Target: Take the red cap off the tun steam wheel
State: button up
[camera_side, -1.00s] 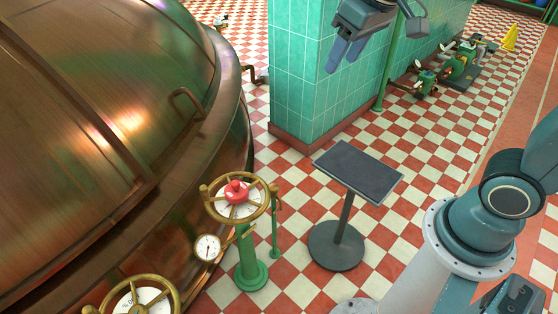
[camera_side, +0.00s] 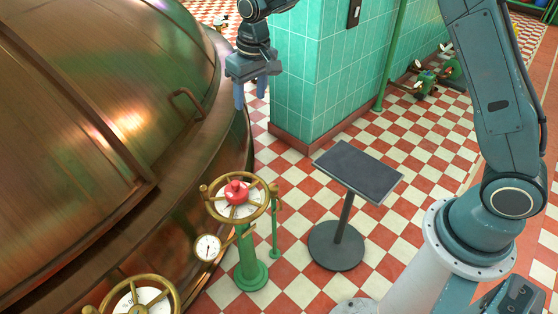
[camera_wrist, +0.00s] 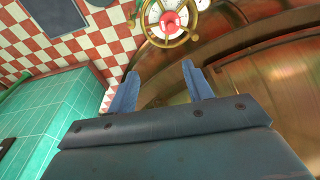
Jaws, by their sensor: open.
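The red cap (camera_side: 236,190) sits at the centre of the brass steam wheel (camera_side: 210,207), which tops a green pedestal (camera_side: 249,268) beside the copper tun. In the wrist view the red cap (camera_wrist: 169,17) and the brass wheel (camera_wrist: 152,38) show at the top, beyond the fingers. My gripper (camera_side: 251,98) is open and empty, with its blue fingers pointing down. It hangs above and behind the wheel, near the tiled pillar's left corner, well apart from the cap. The fingers also show in the wrist view (camera_wrist: 161,88).
The large copper tun (camera_side: 110,120) fills the left. A small dark stand (camera_side: 358,172) is right of the wheel. A green tiled pillar (camera_side: 340,85) rises behind. A pressure gauge (camera_side: 208,248) and a second brass wheel (camera_side: 140,298) are at the front. Checkered floor is open around the stand.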

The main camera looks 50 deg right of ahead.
jog(key=g, duration=0.2)
send_over(235, 183)
notch_tip(235, 183, down, 18)
jog(key=shift+w+f, duration=0.3)
jog(key=shift+f, duration=0.1)
jog(key=shift+f, duration=4.25)
jog(key=shift+s+f, duration=0.15)
jog(key=shift+f, duration=1.15)
jog(key=shift+s+f, duration=0.1)
jog(key=shift+f, duration=1.2)
jog(key=shift+c, duration=0.4)
grip_shut()
